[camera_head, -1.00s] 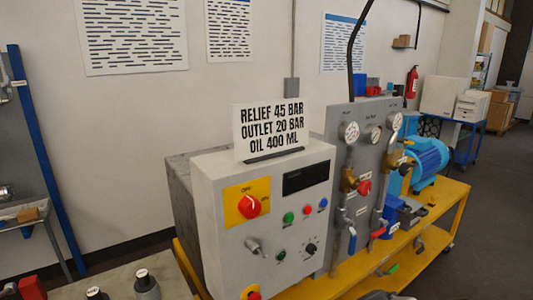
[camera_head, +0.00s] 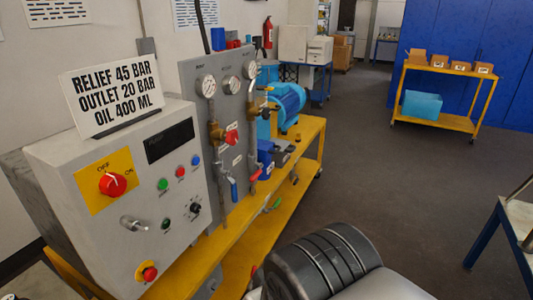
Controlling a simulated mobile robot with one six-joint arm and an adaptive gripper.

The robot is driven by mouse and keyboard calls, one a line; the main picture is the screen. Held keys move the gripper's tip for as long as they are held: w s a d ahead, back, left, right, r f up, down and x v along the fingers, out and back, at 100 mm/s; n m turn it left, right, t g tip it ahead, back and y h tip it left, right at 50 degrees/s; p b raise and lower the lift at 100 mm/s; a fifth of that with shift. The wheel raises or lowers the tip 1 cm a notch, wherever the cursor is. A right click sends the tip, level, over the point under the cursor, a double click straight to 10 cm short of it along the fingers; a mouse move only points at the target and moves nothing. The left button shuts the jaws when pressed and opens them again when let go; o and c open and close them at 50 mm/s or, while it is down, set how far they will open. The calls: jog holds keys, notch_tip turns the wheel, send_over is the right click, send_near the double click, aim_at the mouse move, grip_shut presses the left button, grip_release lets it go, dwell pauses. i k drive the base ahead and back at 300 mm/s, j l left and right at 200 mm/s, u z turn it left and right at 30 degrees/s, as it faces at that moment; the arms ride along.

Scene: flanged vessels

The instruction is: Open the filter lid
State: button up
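I cannot pick out the filter or its lid for certain. A small blue housing (camera_head: 265,157) with a grey part beside it sits on the yellow skid (camera_head: 232,238), to the right of the grey gauge panel (camera_head: 225,178). These parts are small and partly hidden by the panel, so I cannot tell whether any of them is a lid. My gripper is not in view. A dark ribbed rounded part at the bottom centre appears to be part of my arm and covers the near floor.
A grey control cabinet (camera_head: 90,235) with a red switch (camera_head: 112,184) and a sign (camera_head: 110,85) stands at left. A blue motor (camera_head: 287,103) sits further along the skid. A yellow cart (camera_head: 440,122) stands at back right. Dark floor (camera_head: 370,180) between is clear.

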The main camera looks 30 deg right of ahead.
aim_at(265, 149)
jog(key=z, duration=0.35)
jog(key=i+l+z, duration=0.2)
jog(key=i+z, duration=0.7)
jog(key=i, duration=0.15)
jog(key=i+j+z, duration=0.2)
jog(key=i+z, duration=0.25)
jog(key=i+j, duration=0.15)
jog(key=i, duration=0.2)
jog(key=i+j, duration=0.2)
jog(key=i, duration=0.15)
